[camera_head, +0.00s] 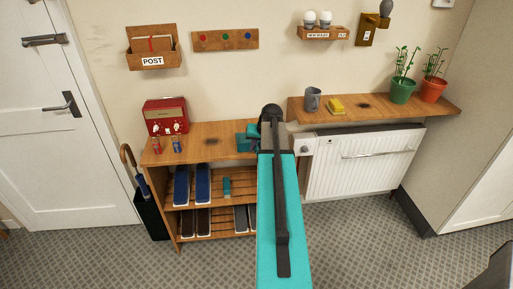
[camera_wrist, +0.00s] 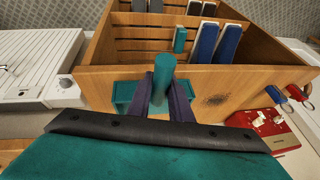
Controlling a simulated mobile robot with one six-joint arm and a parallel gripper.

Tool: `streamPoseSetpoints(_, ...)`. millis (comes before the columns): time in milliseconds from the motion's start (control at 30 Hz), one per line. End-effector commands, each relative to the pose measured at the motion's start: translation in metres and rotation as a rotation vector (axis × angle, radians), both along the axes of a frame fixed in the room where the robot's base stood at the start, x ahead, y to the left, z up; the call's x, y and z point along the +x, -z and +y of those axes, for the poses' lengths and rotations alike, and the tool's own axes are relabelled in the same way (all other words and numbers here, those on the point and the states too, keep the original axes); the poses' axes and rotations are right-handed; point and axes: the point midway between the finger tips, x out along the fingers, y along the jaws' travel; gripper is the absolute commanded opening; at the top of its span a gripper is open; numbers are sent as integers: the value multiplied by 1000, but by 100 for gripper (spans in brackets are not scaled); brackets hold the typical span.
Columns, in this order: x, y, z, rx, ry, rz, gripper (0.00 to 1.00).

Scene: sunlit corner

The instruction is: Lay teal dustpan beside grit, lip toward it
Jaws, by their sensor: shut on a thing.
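The teal dustpan (camera_head: 243,142) is at the right end of the wooden shoe bench, partly hidden behind my arm. In the wrist view its round handle (camera_wrist: 163,72) stands between the two dark fingers of my gripper (camera_wrist: 165,108), which is shut on it. The pan (camera_wrist: 124,92) shows beyond the fingers; which way its lip faces is unclear, as is whether it touches the bench. The grit (camera_head: 211,141) is a dark patch on the bench top, left of the dustpan. It also shows in the wrist view (camera_wrist: 213,100), right of the gripper and apart from the pan.
A red radio (camera_head: 166,116) and two small fobs, red (camera_head: 157,146) and blue (camera_head: 177,144), stand on the bench's left. Shoes (camera_head: 203,184) and a teal item (camera_head: 227,187) lie below. The radiator shelf (camera_head: 440,102) holds a mug (camera_head: 312,99), a yellow sponge (camera_head: 336,106) and plants.

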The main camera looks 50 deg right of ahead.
Motion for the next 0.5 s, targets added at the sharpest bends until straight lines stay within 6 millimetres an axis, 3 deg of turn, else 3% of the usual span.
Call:
streamPoseSetpoints(67,0,0,0,0,0,0,0)
streamPoseSetpoints(100,0,0,0,1,0,1,20)
streamPoseSetpoints(200,0,0,0,1,0,1,37)
streamPoseSetpoints(500,0,0,0,1,0,1,37)
